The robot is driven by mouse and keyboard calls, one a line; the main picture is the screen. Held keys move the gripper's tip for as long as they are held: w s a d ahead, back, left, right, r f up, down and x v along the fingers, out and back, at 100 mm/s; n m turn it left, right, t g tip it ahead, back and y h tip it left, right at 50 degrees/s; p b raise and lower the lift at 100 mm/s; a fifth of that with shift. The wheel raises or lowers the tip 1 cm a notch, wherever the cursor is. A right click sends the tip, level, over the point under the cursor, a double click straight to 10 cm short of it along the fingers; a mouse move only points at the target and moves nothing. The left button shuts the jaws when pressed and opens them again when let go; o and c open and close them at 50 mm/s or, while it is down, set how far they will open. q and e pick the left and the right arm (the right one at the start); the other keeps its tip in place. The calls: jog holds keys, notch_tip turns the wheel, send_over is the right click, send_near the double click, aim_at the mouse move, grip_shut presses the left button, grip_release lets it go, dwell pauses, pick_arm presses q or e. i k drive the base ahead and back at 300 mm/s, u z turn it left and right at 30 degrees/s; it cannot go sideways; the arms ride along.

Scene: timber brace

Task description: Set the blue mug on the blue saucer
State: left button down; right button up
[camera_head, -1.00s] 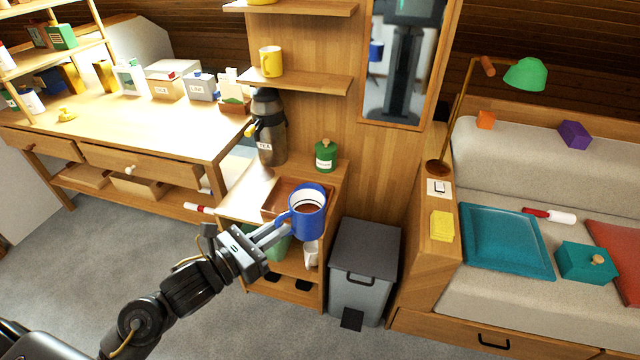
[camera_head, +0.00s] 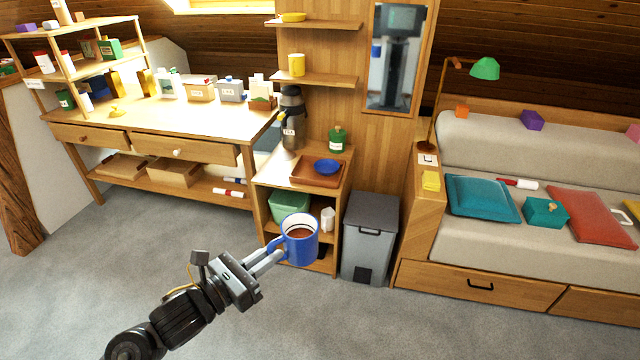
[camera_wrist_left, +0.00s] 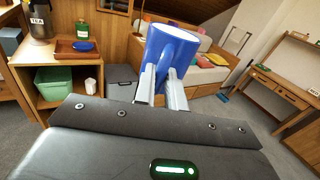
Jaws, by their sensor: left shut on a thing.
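The blue mug (camera_head: 299,243) holds a brown liquid and is upright or nearly so in the head view. My left gripper (camera_head: 268,261) is shut on its handle side, and holds it in the air in front of the small cabinet. The mug also shows in the left wrist view (camera_wrist_left: 171,50), between the fingertips (camera_wrist_left: 160,84). The blue saucer (camera_head: 327,167) lies on the brown tray (camera_head: 303,174) on the cabinet top, beyond the mug and apart from it. The saucer shows small in the left wrist view (camera_wrist_left: 84,46). My right gripper is not in view.
A dark flask (camera_head: 291,118) and a green jar (camera_head: 337,139) stand behind the tray on the cabinet. A grey bin (camera_head: 370,240) stands to its right, then a sofa with cushions. A workbench (camera_head: 170,125) is at the left. The floor in front is clear.

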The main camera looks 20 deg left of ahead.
aim_at(325, 171)
jog(key=z, duration=1.15)
jog(key=i, duration=1.6)
jog(key=u, duration=0.75)
jog(key=i, duration=0.35)
jog(key=u, duration=0.4)
